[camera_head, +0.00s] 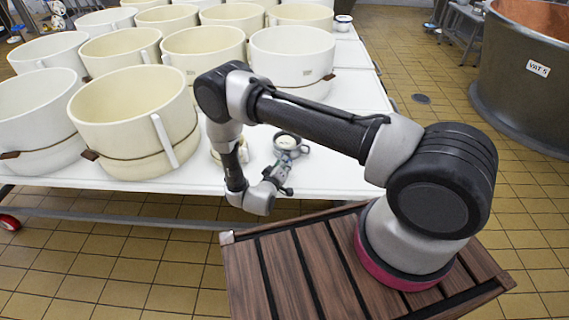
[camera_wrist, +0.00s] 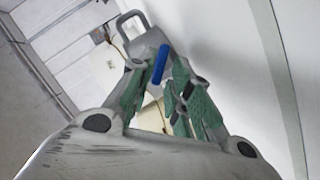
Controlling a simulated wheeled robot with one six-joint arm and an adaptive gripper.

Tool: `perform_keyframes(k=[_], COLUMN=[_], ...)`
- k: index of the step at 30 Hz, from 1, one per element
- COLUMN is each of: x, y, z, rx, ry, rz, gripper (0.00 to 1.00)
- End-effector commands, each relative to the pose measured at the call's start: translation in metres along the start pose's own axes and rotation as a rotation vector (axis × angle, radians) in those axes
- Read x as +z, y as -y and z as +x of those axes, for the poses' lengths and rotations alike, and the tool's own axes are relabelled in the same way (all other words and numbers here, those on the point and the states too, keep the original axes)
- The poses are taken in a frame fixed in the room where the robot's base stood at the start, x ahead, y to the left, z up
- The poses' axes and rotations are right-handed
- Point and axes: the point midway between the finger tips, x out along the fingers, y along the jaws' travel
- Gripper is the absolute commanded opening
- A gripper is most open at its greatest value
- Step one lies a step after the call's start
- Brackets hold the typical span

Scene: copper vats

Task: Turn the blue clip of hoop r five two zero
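The blue clip (camera_wrist: 160,64) shows in the wrist view as a short, slanted bar between and just beyond the two fingertips. My gripper (camera_wrist: 161,78) has green-padded fingers that stand apart, with a gap around the clip's near end; I cannot tell whether either finger touches it. In the head view my gripper (camera_head: 287,172) is low over the white table (camera_head: 345,115), close to a small round metal vessel. The clip is too small to make out there. Hoops with side bars ring the cream tubs, such as the near one (camera_head: 137,115). No hoop number is readable.
Cream tubs crowd the table's left and back, with a near-right tub (camera_head: 292,57) behind my arm. The small vessel (camera_head: 290,143) stands on the table beside my gripper. A large copper-lined vat (camera_head: 520,90) marked VAT 5 stands right.

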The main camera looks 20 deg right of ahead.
Motion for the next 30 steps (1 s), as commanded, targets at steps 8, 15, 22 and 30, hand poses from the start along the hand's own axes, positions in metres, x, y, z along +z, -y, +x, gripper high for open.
perform_keyframes(k=[8,15,22,30], x=[-0.001,-0.001,-0.001,0.000], y=[0.000,0.000,0.000,-0.001], z=[0.019,0.019,0.019,0.019], rx=[-0.001,-0.001,-0.001,-0.018], ry=[-0.001,-0.001,-0.001,0.001], rz=[0.000,0.000,0.000,0.042], gripper=[0.20,0.11,0.00,0.00])
